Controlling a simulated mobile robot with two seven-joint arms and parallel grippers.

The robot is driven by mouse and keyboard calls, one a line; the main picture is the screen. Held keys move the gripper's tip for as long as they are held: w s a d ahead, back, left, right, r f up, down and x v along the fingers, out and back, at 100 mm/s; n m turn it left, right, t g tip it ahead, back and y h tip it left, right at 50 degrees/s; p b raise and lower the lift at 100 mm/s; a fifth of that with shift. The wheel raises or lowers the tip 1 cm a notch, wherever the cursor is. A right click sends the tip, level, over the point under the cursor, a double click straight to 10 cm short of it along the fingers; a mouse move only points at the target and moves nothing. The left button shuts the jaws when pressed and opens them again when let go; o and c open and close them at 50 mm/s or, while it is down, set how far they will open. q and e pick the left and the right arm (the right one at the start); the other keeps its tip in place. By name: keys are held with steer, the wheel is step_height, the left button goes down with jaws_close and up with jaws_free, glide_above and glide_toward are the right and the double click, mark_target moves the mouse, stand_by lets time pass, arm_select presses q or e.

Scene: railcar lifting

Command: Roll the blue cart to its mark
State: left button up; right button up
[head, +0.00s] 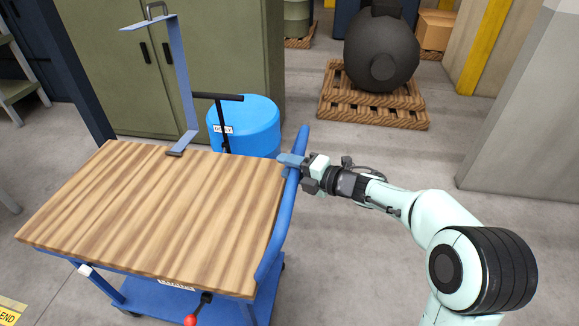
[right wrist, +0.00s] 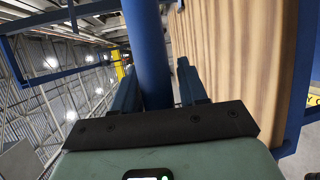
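The blue cart (head: 130,290) has a wooden top (head: 150,215) and a curved blue push handle (head: 270,245) along its right side. My right gripper (head: 291,160) is at the upper part of this handle. In the right wrist view the blue handle bar (right wrist: 148,50) runs between the two fingers of my right gripper (right wrist: 160,90), close to the left finger, with a narrow gap to the right finger. The fingers look open around the bar. A yellow label reading END (head: 9,314) lies on the floor at the lower left. My left gripper is out of view.
A blue drum (head: 243,122) with a black T-handle stands just behind the cart. A tall bracket (head: 182,85) rises from the top's far edge. Green cabinets (head: 215,55) stand behind. A dark round vessel (head: 381,50) sits on pallets. The floor at right is clear.

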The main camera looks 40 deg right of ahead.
steer(key=shift+o, duration=0.4)
steer(key=shift+s+d+r, duration=0.1)
steer(key=shift+s, duration=0.15)
steer(key=p+v, duration=0.1)
steer(key=v, duration=1.1)
steer(key=shift+s, duration=0.4)
